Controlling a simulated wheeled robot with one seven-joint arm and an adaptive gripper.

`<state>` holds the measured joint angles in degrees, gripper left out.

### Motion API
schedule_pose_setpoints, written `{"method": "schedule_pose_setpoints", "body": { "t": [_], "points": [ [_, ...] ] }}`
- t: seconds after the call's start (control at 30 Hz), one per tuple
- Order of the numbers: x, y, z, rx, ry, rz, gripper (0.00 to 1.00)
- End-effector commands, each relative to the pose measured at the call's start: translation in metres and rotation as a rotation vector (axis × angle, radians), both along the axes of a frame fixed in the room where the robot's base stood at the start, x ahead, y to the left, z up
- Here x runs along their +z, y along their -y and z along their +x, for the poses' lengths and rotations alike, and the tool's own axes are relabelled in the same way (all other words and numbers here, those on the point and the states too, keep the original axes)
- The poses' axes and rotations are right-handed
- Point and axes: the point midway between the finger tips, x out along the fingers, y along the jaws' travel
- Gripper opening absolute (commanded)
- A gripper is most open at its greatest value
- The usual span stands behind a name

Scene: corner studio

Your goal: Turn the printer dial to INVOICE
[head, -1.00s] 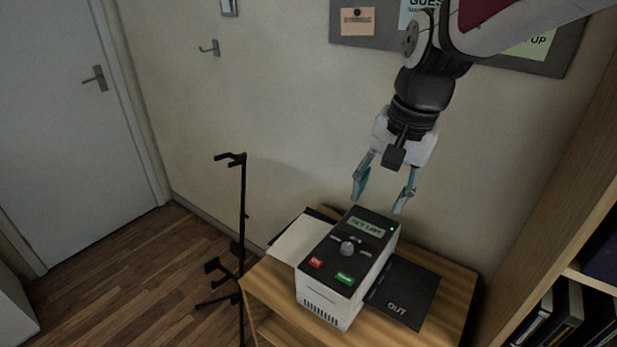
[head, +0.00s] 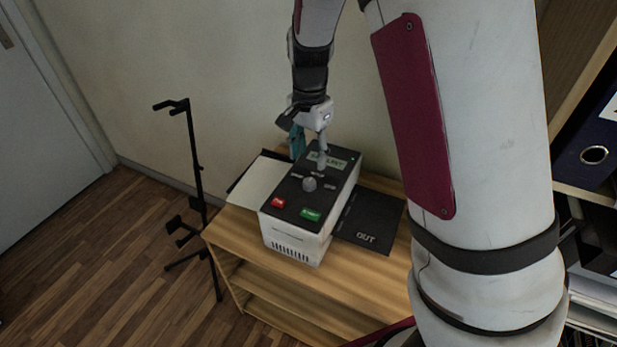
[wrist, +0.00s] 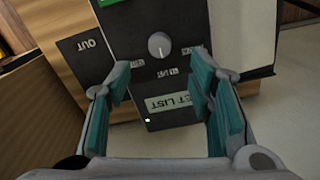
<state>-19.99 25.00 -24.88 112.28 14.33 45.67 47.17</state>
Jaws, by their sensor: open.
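The printer (head: 296,222) is a white box with a dark top on the wooden stand. Its round grey dial (head: 309,184) sits mid-panel, and also shows in the wrist view (wrist: 158,45). The dial's pale mark faces the display side in the wrist view. The display (head: 327,161) appears to read SET LIST; the small labels around the dial are too small to read surely. My gripper (head: 309,154) is open and empty above the display end of the printer. In the wrist view the dial lies just beyond and between the fingertips, apart from both.
A red button (head: 278,203) and a green button (head: 310,214) lie on the panel's near side. A black OUT mat (head: 372,222) lies right of the printer, white paper (head: 255,182) left. A black stand (head: 197,170) is at left. A bookshelf (head: 580,190) stands at right.

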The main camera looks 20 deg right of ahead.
Motion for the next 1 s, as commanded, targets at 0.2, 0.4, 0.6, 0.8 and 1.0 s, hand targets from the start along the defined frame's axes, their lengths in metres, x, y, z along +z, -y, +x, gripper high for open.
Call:
{"method": "schedule_pose_setpoints", "body": {
  "t": [0.2, 0.4, 0.6, 0.8, 1.0],
  "points": [
    [-0.044, 0.0, -0.001, 0.0, -0.004, 0.0, 0.48],
    [-0.07, 0.0, 0.0, 0.0, -0.001, 0.0, 0.48],
    [-0.08, 0.0, 0.0, 0.002, -0.001, 0.001, 0.48],
    [-0.081, 0.0, 0.0, 0.002, -0.001, 0.001, 0.48],
    [-0.08, 0.0, 0.0, 0.002, -0.001, 0.001, 0.16]
  ]
}}
